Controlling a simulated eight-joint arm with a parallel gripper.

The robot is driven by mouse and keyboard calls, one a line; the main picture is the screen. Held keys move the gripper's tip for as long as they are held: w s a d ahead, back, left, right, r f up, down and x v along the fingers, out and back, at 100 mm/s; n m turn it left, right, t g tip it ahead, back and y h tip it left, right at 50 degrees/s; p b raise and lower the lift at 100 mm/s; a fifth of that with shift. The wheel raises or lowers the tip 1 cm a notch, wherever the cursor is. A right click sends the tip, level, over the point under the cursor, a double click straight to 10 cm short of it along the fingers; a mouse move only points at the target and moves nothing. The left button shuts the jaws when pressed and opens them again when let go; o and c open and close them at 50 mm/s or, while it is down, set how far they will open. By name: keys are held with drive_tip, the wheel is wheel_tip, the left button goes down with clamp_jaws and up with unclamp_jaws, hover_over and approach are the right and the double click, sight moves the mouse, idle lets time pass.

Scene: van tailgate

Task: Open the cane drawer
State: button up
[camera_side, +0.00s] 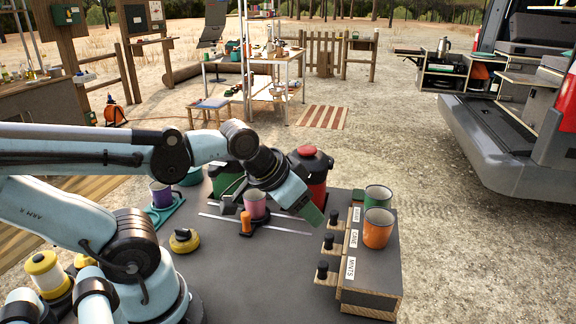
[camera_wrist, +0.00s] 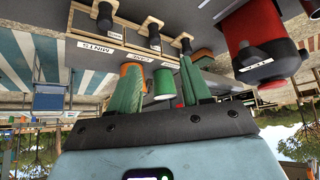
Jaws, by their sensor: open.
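The dark drawer box (camera_side: 368,275) stands at the right of the table, with three labelled fronts. The middle front, labelled CANE (camera_side: 354,238), has a dark knob (camera_side: 329,242); its label (camera_wrist: 139,59) also shows in the wrist view. The drawer looks shut. My gripper (camera_side: 278,222) is open and empty, left of the box and apart from the knobs. In the wrist view, my green fingers (camera_wrist: 160,64) are spread, with the CANE label seen beyond the left one. The MINTS label (camera_side: 351,268) is on the near front; the far label is hard to read.
An orange mug (camera_side: 378,228) and a green mug (camera_side: 378,197) stand on the box. A red canister (camera_side: 318,192) stands behind my gripper. The table's front middle is clear.

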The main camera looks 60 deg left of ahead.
drive_tip(key=shift+w, duration=0.1)
drive_tip(key=shift+c, duration=1.1)
drive_tip(key=g, duration=0.7)
approach(330, 235)
wheel_tip(330, 235, down, 10)
drive_tip(key=shift+r, duration=0.1)
clamp_jaws()
